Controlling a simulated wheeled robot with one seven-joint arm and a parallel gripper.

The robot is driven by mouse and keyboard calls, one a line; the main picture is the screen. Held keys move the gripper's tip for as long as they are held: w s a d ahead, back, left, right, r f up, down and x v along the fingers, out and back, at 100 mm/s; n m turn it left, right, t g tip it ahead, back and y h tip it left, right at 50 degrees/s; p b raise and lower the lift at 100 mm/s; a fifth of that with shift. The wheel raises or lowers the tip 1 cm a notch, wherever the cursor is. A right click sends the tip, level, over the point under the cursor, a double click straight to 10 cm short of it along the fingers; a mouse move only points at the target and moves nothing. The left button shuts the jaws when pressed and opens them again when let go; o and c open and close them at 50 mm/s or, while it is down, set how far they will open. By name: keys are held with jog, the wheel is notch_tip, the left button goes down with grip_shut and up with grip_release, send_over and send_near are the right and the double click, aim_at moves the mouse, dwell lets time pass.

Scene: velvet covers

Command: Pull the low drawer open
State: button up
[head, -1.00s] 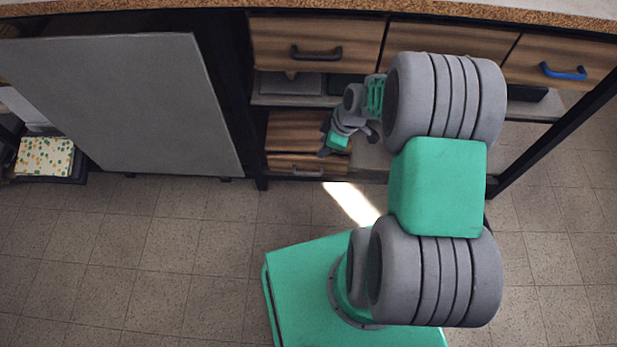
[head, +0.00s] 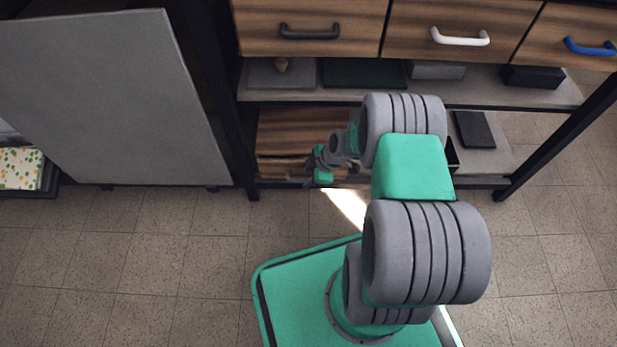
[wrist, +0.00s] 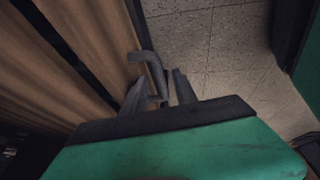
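The low drawer (head: 280,167) is the lower wooden front of a small cabinet under the bench, left of centre in the head view. Its wood also shows at the left of the wrist view (wrist: 92,35). Its dark grey bar handle (wrist: 151,64) sticks out from the wood there. My gripper (wrist: 158,85) is at the handle, with one finger on each side of the bar and visible space between them. It looks open; contact cannot be made out. In the head view my gripper (head: 318,168) is small in front of the drawer and hides part of it.
Three upper drawers have a black handle (head: 310,32), a white handle (head: 460,37) and a blue handle (head: 590,47). A shelf (head: 350,96) with boxes lies below them. A grey panel (head: 120,100) stands left. A dark bench leg (head: 560,135) is at right.

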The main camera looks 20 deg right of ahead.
jog(key=shift+c, duration=0.3)
grip_shut()
dwell(1.0)
